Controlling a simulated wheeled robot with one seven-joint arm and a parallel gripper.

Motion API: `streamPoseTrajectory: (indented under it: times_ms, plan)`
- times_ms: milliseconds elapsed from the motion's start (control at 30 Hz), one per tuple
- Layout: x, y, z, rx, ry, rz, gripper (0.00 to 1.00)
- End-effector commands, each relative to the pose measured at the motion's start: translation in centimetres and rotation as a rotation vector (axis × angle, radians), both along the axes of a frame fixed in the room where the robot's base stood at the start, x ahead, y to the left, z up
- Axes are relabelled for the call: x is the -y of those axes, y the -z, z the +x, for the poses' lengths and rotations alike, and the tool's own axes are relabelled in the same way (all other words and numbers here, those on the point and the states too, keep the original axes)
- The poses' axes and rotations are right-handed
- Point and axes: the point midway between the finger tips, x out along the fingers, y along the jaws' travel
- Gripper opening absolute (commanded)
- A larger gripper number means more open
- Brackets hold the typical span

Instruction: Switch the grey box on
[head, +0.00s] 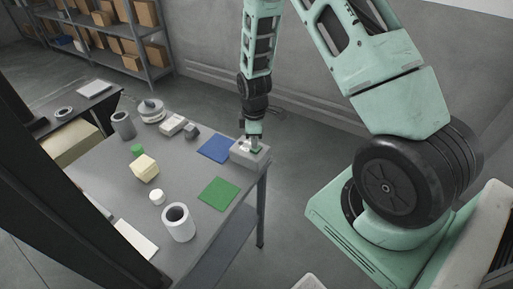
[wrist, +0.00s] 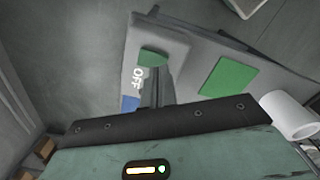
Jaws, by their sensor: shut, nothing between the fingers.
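The grey box (head: 241,156) stands at the table's right edge in the head view. In the wrist view the grey box (wrist: 171,32) shows a green switch part (wrist: 152,56) on its top face and white letters reading OFF. My gripper (head: 255,147) is directly over the box, pointing down. In the wrist view its shut, empty fingers (wrist: 154,82) reach to the near side of the green part. I cannot tell whether they touch it. The fingers hide part of the box top.
A blue mat (head: 215,149) and a green mat (head: 218,193) lie beside the box. Open floor lies beyond the table's far side.

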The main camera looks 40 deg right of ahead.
Motion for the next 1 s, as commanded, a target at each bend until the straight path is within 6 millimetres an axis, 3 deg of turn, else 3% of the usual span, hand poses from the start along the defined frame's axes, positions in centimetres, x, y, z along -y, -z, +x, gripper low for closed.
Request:
streamPoseTrajectory:
  times_ms: [1000]
  plan:
    - [0.0,1.2,0.0,0.0,0.0,0.0,0.0]
